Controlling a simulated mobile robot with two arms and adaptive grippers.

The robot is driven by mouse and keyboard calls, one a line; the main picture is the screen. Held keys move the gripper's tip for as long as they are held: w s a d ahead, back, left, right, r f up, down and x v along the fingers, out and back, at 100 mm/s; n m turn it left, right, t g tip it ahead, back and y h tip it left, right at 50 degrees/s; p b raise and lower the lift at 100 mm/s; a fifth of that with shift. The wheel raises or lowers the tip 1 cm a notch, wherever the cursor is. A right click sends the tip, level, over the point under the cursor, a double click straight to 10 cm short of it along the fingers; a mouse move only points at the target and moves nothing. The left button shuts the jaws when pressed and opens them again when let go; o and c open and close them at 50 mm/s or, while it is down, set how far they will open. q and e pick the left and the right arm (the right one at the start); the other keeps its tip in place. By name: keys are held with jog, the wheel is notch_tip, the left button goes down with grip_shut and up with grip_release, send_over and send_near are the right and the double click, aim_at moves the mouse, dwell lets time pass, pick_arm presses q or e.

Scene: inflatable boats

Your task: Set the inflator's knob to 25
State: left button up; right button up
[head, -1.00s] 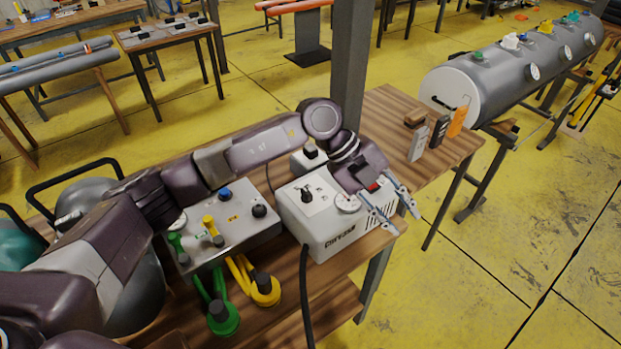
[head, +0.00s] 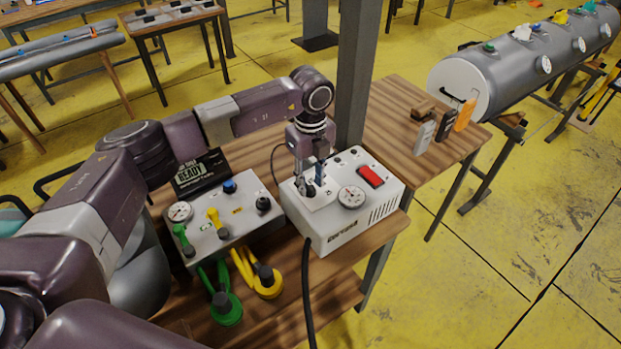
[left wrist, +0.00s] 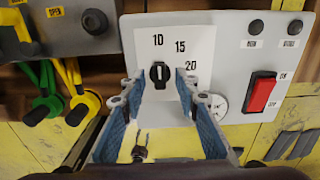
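The inflator (head: 350,228) is a white box on the wooden table, with a black knob (left wrist: 160,75) on a white dial plate (left wrist: 175,45). The left wrist view shows the marks 10, 15 and 20; no 25 is visible. The knob's white line stands about upright, in line with the 10. My left gripper (left wrist: 160,82) is open and points down at the knob, one finger on each side with small gaps. In the head view the left gripper (head: 310,187) partly hides the knob. My right gripper is not in view.
The inflator also has a red switch (head: 371,176) and a round gauge (head: 351,197). A grey valve panel (head: 235,230) stands to its left, with a READY display (head: 200,172) behind. A dark post (head: 355,75) rises behind the inflator. A black hose (head: 308,290) hangs in front.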

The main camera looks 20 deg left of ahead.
pick_arm(q)
jog(key=shift+f, duration=0.2)
jog(key=shift+c, duration=0.4)
grip_shut()
